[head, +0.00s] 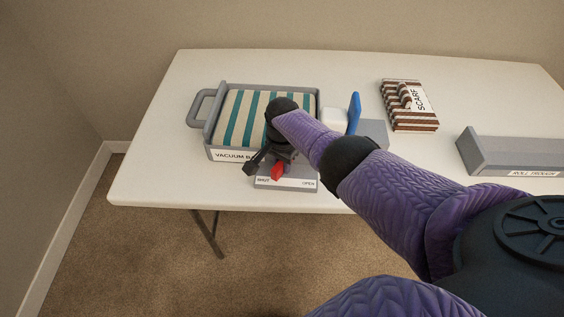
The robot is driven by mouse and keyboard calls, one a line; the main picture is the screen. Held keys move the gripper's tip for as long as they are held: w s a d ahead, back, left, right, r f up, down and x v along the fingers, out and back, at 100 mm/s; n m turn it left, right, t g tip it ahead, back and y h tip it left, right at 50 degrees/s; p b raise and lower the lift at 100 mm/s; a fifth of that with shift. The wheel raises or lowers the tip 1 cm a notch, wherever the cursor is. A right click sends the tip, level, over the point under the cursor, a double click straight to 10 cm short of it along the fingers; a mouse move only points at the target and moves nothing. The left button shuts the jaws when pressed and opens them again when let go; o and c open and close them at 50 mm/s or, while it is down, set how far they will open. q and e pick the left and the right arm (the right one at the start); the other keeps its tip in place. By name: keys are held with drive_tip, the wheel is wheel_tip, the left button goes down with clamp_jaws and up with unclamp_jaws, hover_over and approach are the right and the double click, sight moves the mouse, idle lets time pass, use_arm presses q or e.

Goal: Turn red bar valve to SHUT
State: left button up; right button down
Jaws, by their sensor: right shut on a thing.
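The red bar valve (277,172) stands on a grey base plate (290,184) near the table's front edge. The plate reads SHUT at its left end and OPEN at its right end. My right gripper (266,168) is over the plate and shut on the red bar. Only a short red piece shows, pointing toward the front edge between the two labels; the gripper and arm hide the rest. My left gripper is not in view.
A grey tray labelled VACUUM BAG (214,141) holds a striped bundle (240,110) just behind the valve. The table's front left is clear.

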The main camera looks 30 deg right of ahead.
drive_tip(key=c, duration=0.5)
unclamp_jaws()
wheel_tip(320, 180, up, 10)
drive_tip(key=p, duration=0.7)
drive_tip(key=shift+r, duration=0.1)
